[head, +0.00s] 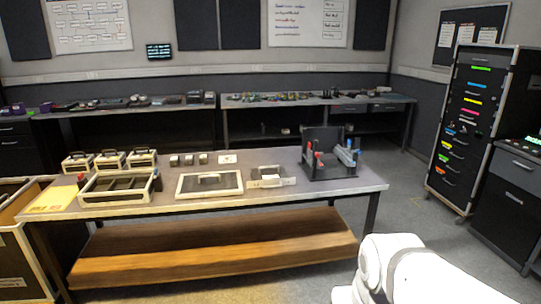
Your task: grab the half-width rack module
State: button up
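Two flat pale pieces with raised dark handles lie on the table (330,187). The wider one (209,185) is left of the smaller one (270,177), which looks about half as wide and may be the half-width rack module; I cannot tell for sure. Three small boxy units with handles stand at the back left, one of them here (110,160). In front of them is an open frame with dark slots (120,187). My white arm shows at the lower right, but my gripper is out of the picture.
A dark fixture with red and blue parts (330,160) stands at the table's right end. Several small grey blocks (189,160) and a white card (228,159) lie behind the flat pieces. A yellow sheet (54,199) lies at the left. Floor is clear right of the table.

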aim_at(269, 177)
jog(key=u, duration=0.15)
jog(key=i, duration=3.1)
jog(key=u, duration=0.2)
